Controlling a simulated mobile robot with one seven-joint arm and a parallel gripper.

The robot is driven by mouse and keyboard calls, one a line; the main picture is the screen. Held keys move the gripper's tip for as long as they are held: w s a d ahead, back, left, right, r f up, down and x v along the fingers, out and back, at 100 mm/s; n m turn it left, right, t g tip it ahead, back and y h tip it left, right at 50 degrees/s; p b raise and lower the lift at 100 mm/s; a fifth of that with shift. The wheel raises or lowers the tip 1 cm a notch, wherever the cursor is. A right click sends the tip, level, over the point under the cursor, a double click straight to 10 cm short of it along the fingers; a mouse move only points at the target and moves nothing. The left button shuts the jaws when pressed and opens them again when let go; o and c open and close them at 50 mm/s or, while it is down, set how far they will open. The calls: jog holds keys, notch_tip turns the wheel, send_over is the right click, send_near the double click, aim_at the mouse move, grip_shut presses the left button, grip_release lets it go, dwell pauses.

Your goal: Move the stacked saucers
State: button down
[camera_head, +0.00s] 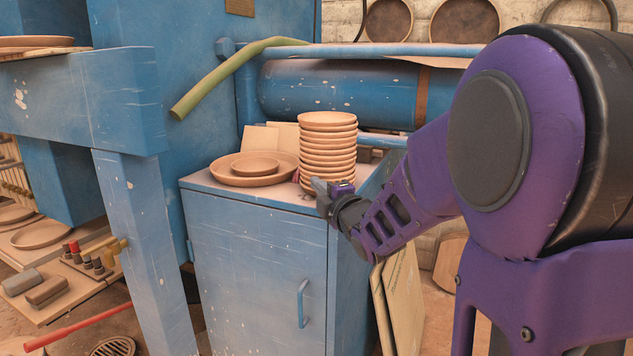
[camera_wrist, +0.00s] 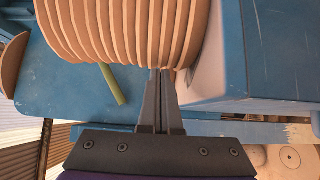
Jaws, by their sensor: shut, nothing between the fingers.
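A tall stack of tan saucers (camera_head: 327,150) stands upright on the top of a blue cabinet (camera_head: 250,246), toward its right side. The saucers (camera_wrist: 115,25) also fill the upper middle of the wrist view, their rims seen edge-on. My gripper (camera_head: 322,187) is at the lower front of the stack. In the wrist view my gripper (camera_wrist: 160,72) is shut, its fingertips together right at the rims of the lower saucers. Nothing shows between the fingers. I cannot tell whether the tips touch a rim.
A wide plate (camera_head: 228,178) with a smaller dish (camera_head: 255,166) on it lies left of the stack. Behind are a blue roller (camera_head: 340,92) and a green bar (camera_head: 215,88). A blue post (camera_head: 145,240) stands left of the cabinet. Boards (camera_head: 400,300) lean at its right.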

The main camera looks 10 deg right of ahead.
dwell(0.4)
jog(key=w+d, duration=0.2)
jog(key=w, duration=0.1)
jog(key=w+d+b, duration=0.1)
jog(key=w+d, duration=0.1)
jog(key=w, duration=0.1)
jog(key=w+d+b, duration=0.1)
jog(key=w+d, duration=0.1)
jog(key=w, duration=0.1)
jog(key=shift+w+d, duration=0.3)
jog(key=shift+w, duration=0.05)
jog(key=shift+a, duration=0.1)
